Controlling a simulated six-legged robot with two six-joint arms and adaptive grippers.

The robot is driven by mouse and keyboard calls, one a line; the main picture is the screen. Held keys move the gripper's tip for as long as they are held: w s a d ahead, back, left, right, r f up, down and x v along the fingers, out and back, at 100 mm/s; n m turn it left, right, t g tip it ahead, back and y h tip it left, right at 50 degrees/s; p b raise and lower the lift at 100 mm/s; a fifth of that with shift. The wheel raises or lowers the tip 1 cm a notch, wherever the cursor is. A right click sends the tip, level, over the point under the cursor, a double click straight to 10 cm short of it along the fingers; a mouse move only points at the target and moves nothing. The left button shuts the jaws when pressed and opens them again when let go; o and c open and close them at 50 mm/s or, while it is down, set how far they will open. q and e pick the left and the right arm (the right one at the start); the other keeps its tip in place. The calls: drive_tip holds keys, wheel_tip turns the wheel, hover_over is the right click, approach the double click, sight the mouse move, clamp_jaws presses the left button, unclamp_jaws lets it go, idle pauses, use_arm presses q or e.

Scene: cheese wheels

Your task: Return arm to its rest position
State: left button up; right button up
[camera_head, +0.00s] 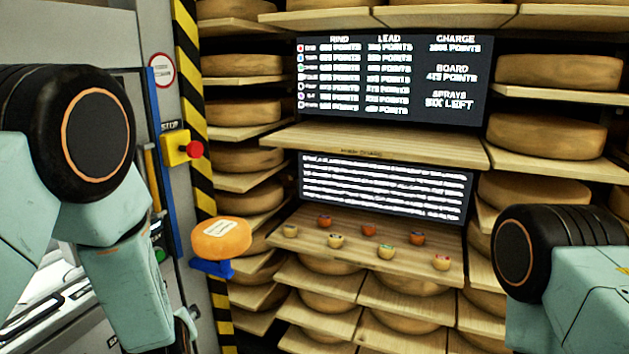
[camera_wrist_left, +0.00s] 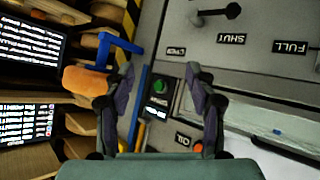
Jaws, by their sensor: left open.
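My left arm (camera_head: 125,295) comes in from the left, bent downward, with its hand mostly cut off by the lower edge of the head view. In the left wrist view my left gripper (camera_wrist_left: 163,88) is open, its two dark fingers wide apart with nothing between them. Behind the gap is a grey machine panel with a green button (camera_wrist_left: 159,86). My right arm (camera_head: 570,275) shows at the right edge of the head view; its gripper is out of view.
An orange cheese wheel (camera_head: 221,238) with a pale label rests on a blue bracket (camera_head: 212,268), close to my left arm. A red stop button (camera_head: 195,149) is above it. Several small cheeses stand on a wooden shelf (camera_head: 345,265) below two screens. Racks of cheese wheels surround them.

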use_arm(q)
drive_tip(key=s+d+f+m+g+h+b, duration=0.1)
drive_tip(key=s+f+m+g+b, duration=0.1)
drive_tip(key=s+f, duration=0.7)
drive_tip(key=s+d+f+m+g+h+b, duration=0.2)
drive_tip(key=s+f, duration=0.7)
drive_tip(key=s, duration=0.7)
drive_tip(key=s+d+f+m+g+h+b, duration=0.1)
drive_tip(key=s+f+m+g+b, duration=0.2)
drive_tip(key=s+f, duration=0.7)
drive_tip(key=s+g+b, duration=0.2)
drive_tip(key=s+g, duration=0.1)
drive_tip(key=shift+s+d+m, duration=0.25)
drive_tip(key=shift+d+m, duration=0.05)
drive_tip(key=shift+d, duration=0.05)
drive_tip(key=shift+r, duration=0.1)
drive_tip(key=shift+c, duration=0.4)
drive_tip(key=c, duration=0.3)
drive_tip(key=shift+s+a, duration=0.1)
